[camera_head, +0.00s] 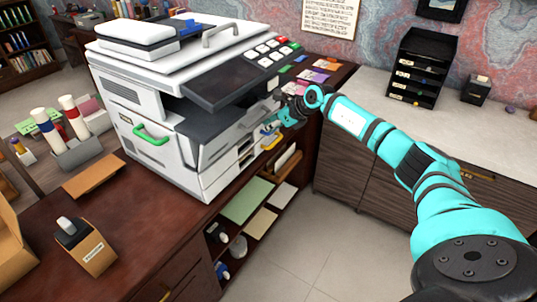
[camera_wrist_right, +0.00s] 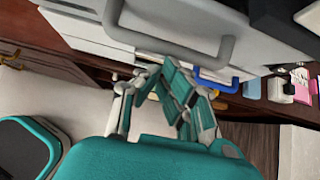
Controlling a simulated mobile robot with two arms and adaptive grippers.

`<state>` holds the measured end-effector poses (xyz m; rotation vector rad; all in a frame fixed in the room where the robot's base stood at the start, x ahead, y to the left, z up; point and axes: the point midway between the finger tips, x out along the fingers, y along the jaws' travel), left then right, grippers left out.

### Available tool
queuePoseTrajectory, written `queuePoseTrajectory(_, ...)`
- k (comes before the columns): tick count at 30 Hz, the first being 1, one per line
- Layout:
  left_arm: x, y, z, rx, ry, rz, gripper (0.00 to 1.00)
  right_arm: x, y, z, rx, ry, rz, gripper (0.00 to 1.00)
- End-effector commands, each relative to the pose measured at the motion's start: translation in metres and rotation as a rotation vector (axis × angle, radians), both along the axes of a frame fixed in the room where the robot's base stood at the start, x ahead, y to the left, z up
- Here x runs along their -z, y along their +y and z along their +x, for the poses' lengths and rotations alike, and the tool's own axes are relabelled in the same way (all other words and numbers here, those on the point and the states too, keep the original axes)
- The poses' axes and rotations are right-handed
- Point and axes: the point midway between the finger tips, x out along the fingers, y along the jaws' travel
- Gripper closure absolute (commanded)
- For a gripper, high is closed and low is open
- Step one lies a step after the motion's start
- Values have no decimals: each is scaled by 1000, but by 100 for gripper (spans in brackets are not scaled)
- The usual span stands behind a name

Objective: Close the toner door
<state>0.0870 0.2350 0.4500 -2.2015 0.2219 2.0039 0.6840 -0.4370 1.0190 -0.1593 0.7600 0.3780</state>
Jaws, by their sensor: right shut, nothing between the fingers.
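A white copier (camera_head: 165,160) stands on the dark red wooden desk. A green handle (camera_head: 152,135) is on its left side. Its front face has panels and drawers, with a grey handle that shows in the wrist view (camera_wrist_right: 170,48) and a blue handle (camera_wrist_right: 215,86). I cannot tell for sure which panel is the toner door. My right gripper (camera_head: 271,124) is at the copier's front, shut and empty. In the wrist view its fingertips (camera_wrist_right: 163,72) are close below the grey handle; contact cannot be told. My left gripper is out of view.
Pens and holders (camera_head: 75,150) stand left of the copier. Open shelves (camera_head: 245,200) with papers lie below the desk edge. A black tray stack (camera_head: 417,67) stands on the right counter. Floor between is clear.

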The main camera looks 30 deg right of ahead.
Motion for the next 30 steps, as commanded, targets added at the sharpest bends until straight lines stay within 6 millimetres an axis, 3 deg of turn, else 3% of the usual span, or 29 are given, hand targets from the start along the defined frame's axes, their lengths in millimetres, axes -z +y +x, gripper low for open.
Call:
queuePoseTrajectory(12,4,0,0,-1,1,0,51,-22,8,20,0,-3,1,100)
queuePoseTrajectory(30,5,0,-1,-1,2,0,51,-27,11,26,-1,-2,1,100)
